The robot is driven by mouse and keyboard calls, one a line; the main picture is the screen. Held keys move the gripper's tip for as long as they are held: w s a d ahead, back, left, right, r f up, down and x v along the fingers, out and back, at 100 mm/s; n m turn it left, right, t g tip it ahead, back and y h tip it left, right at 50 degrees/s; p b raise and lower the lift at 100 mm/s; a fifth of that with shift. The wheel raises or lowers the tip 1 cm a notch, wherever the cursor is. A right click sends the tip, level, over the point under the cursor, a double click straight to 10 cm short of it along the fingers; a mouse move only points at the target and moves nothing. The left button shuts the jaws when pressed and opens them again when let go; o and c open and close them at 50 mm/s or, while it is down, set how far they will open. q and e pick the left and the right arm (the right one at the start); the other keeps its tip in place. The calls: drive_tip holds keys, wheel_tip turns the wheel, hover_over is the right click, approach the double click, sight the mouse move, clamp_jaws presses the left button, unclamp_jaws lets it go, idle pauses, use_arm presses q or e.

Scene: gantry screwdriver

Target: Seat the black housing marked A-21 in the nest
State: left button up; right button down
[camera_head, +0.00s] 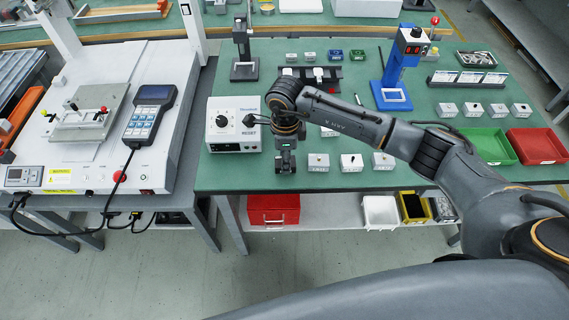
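My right arm reaches in from the right, and my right gripper (286,163) points down at the front left of the green table (230,178), just right of the white control box. It is seen from above, so its fingertips and anything between them are hard to make out. I cannot pick out a black housing marked A-21; labels are too small to read. My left gripper is not in view.
Several white blocks (351,162) stand in a row right of the gripper. A white control box (233,125), handheld pendant (149,113), blue stand (397,75), green bin (489,146) and red bin (537,146) stand around. A gap separates the gantry machine from the green table.

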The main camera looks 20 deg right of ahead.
drive_tip(key=shift+r+p, duration=2)
drive_tip(key=shift+r, duration=1.5)
